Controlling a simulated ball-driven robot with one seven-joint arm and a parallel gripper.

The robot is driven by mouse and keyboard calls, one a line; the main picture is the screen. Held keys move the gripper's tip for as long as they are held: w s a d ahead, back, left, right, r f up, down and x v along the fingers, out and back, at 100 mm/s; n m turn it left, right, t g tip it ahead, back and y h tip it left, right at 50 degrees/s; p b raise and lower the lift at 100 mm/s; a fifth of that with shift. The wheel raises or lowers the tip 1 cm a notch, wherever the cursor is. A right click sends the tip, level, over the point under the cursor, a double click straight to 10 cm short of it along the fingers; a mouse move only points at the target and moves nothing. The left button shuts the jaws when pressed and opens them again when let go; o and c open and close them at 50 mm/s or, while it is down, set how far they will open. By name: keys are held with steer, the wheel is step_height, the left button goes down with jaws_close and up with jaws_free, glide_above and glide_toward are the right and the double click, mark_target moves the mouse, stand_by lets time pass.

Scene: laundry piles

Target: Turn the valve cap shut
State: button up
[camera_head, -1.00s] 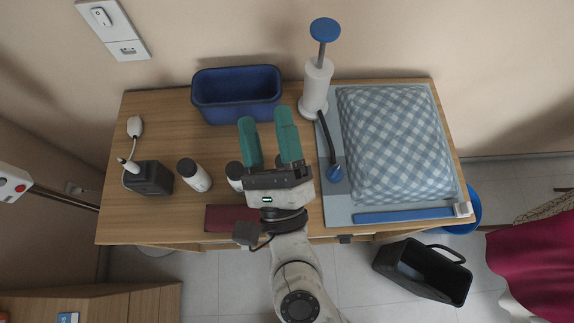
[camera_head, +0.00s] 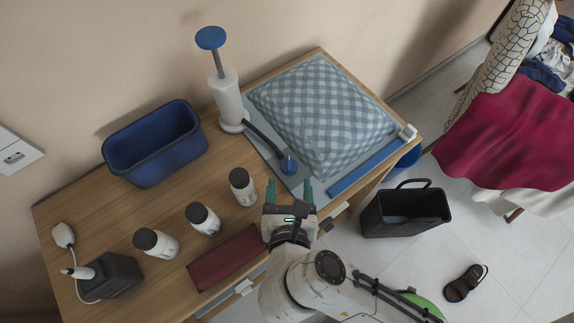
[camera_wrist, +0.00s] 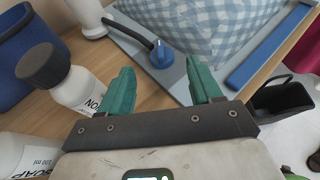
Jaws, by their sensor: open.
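The blue valve cap (camera_head: 289,165) sits on the pale blue bag (camera_head: 268,150), at the end of a dark hose (camera_head: 264,138) from the white hand pump (camera_head: 229,97). The wrist view shows the cap (camera_wrist: 162,55) ahead of my fingertips, with the hose end at it. A checkered cushion (camera_head: 322,112) fills the bag beside the cap. My gripper (camera_head: 289,187) is open and empty, with its green fingers toward the cap. In the wrist view my gripper (camera_wrist: 160,80) is clear of the cap. I cannot tell how far the cap is turned.
Several white bottles with dark lids stand left of my gripper, the nearest (camera_head: 243,187) close by. A blue bin (camera_head: 153,143) stands behind them. A dark red book-like object (camera_head: 225,258) lies at the front edge. A blue bar (camera_head: 366,168) runs along the bag's edge.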

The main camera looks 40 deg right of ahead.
mark_target(289, 163)
steer(key=x, duration=0.7)
steer(key=shift+c, duration=0.3)
steer(key=c, duration=1)
steer(key=shift+o, duration=0.2)
steer(key=shift+r, duration=0.1)
